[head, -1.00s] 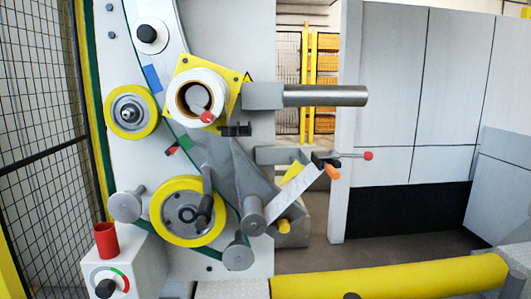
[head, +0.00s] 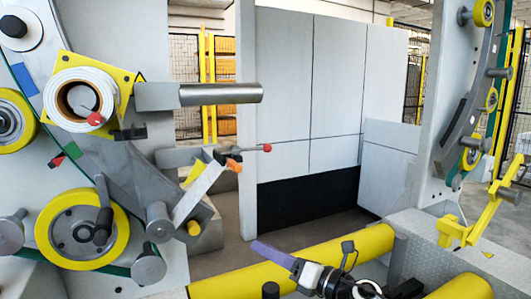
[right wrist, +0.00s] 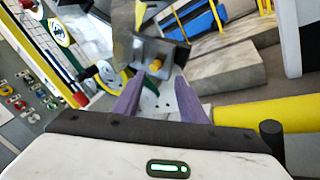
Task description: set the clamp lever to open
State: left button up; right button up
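Two red-tipped levers show in the head view, and I cannot tell for sure which is the clamp lever. One is a short grey lever (head: 95,118) at the core of the white roll (head: 62,98). The other is a thin rod with a red knob (head: 266,147), sticking out to the right of a grey bracket. My right gripper (head: 262,250) is low in the head view, below and apart from both levers. In the right wrist view its two purple fingers (right wrist: 157,97) are spread with nothing between them. My left gripper is not in view.
A grey roller bar (head: 220,94) juts right above the bracket. A big yellow-rimmed wheel (head: 80,230) is at lower left. A long yellow roller (head: 245,280) lies behind my right gripper. A yellow bracket (head: 475,225) stands at right. Free space shows before the pale cabinets (head: 335,90).

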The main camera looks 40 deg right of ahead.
jog(key=w+d+r+n, duration=0.1)
jog(key=d+r+n, duration=0.1)
jog(key=r+n, duration=0.35)
jog(key=w+d+r+n, duration=0.1)
jog(key=d+r+n, duration=0.2)
jog(key=r+n, duration=0.25)
jog(key=n+h, duration=0.2)
jog(key=n, duration=0.4)
send_near(267, 146)
jog(key=w, duration=0.2)
jog(key=w+p, duration=0.3)
jog(key=w, duration=0.3)
jog(key=shift+w+d, duration=0.2)
jog(key=shift+w, duration=0.05)
jog(key=shift+w+f+p, duration=0.2)
jog(key=shift+w+p, duration=0.15)
jog(key=shift+w, duration=0.85)
